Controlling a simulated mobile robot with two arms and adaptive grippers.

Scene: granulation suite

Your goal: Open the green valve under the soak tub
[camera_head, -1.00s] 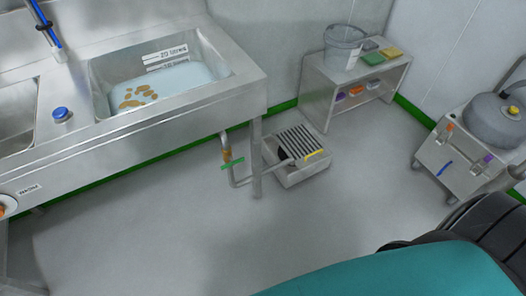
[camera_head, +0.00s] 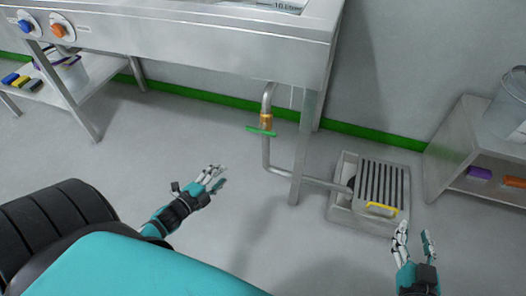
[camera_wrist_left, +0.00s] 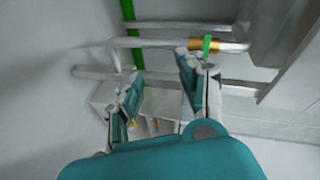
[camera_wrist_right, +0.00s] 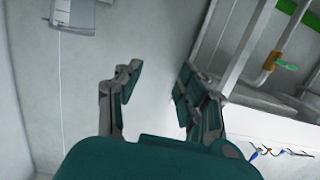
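The green valve handle (camera_head: 262,131) sits crosswise on a brass fitting (camera_head: 266,122) in the drain pipe under the sink. It also shows in the left wrist view (camera_wrist_left: 207,45) and the right wrist view (camera_wrist_right: 286,66). The soak tub (camera_head: 275,5) is only partly in the head view, at the top edge. My left gripper (camera_head: 219,179) is open and empty, below and left of the valve, apart from it. My right gripper (camera_head: 415,238) is open and empty, near the front of the floor drain box, well to the right of the valve.
A grated drain box (camera_head: 345,215) stands on the floor, joined to the pipe. A sink leg (camera_head: 303,150) stands just right of the valve. A low bench (camera_head: 445,150) is at right, a lower shelf (camera_head: 90,75) at left. The floor left of the pipe is clear.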

